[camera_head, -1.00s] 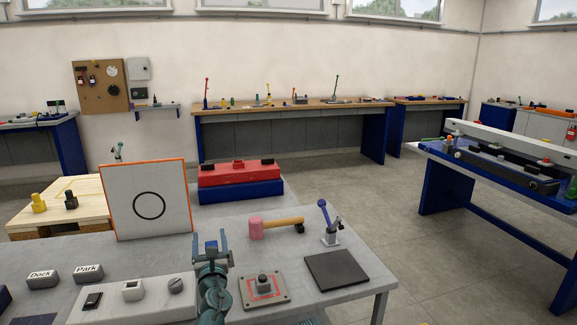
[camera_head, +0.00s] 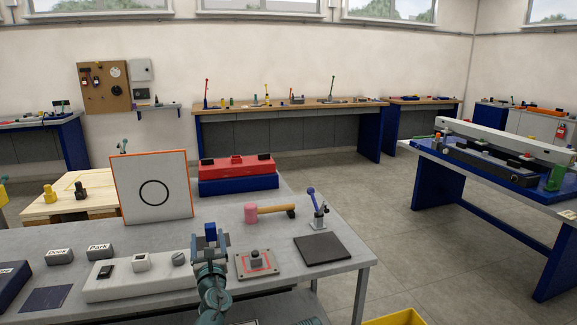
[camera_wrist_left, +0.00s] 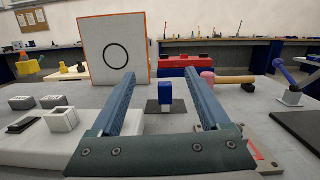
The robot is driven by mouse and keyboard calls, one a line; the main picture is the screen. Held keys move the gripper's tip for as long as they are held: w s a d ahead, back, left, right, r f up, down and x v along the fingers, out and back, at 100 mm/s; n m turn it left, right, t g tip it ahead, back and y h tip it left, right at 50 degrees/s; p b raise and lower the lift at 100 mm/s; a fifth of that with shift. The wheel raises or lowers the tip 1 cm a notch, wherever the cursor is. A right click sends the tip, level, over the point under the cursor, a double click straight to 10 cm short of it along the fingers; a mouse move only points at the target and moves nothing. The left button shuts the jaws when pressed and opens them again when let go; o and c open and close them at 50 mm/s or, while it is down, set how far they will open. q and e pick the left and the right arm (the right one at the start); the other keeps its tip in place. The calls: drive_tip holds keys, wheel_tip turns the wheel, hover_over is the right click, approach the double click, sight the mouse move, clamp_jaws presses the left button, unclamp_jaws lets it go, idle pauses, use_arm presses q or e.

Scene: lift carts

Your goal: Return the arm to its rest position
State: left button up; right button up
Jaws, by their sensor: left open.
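My left gripper (camera_head: 211,243) is in the lower middle of the head view, above the grey table (camera_head: 345,252). In the left wrist view its two blue-grey fingers (camera_wrist_left: 160,88) are wide apart with nothing gripped. A blue block (camera_wrist_left: 165,90) on a grey piece and a dark square plate shows between the fingers, farther off and apart from them. In the head view the blue block (camera_head: 211,230) shows just beyond the gripper, which hides its lower part. My right gripper is in neither view.
A white panel with switches (camera_head: 125,288) lies left of the gripper. A plate with a dark knob (camera_head: 256,260) and a blue-handled lever (camera_head: 317,208) are at right. The white board with a circle (camera_head: 128,197) stands behind. A yellow bin (camera_head: 395,318) shows at the bottom edge.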

use_arm(q)
drive_tip(key=s+a+f+n+g+y, duration=0.1)
drive_tip(key=a+f+n+g, duration=0.1)
drive_tip(key=n, duration=0.3)
drive_tip(key=s+a+f+n+g+y, duration=0.2)
drive_tip(key=a+n, duration=0.1)
drive_tip(key=n, duration=0.2)
drive_tip(key=s+a+f+n+g+y, duration=0.1)
drive_tip(key=s+a+f+n+g, duration=0.1)
drive_tip(key=n, duration=0.3)
drive_tip(key=shift+a+f+n+g+y, duration=0.3)
drive_tip(key=shift+a+f+g+y, duration=0.1)
drive_tip(key=shift+a, duration=0.15)
drive_tip(key=s+d+f+n+g+h, duration=0.2)
drive_tip(key=s+f+n+g+h, duration=0.2)
drive_tip(key=s+f+n+g, duration=0.55)
drive_tip(key=s+d+f+n+g+h+b, duration=0.1)
drive_tip(key=s+d+f+n+h+b, duration=0.15)
drive_tip(key=s+d+f+b, duration=0.6)
drive_tip(key=s+d+f+n+g+h+b, duration=0.1)
drive_tip(key=s+d+f+g+h+b, duration=0.3)
drive_tip(key=d+f, duration=0.85)
wheel_tip(320, 180, up, 29)
drive_tip(key=s+d+t+y+p, duration=0.1)
drive_tip(key=t+p, duration=0.1)
drive_tip(key=p, duration=2.7)
drive_tip(key=shift+d+f, duration=0.15)
drive_tip(key=shift+d, duration=0.2)
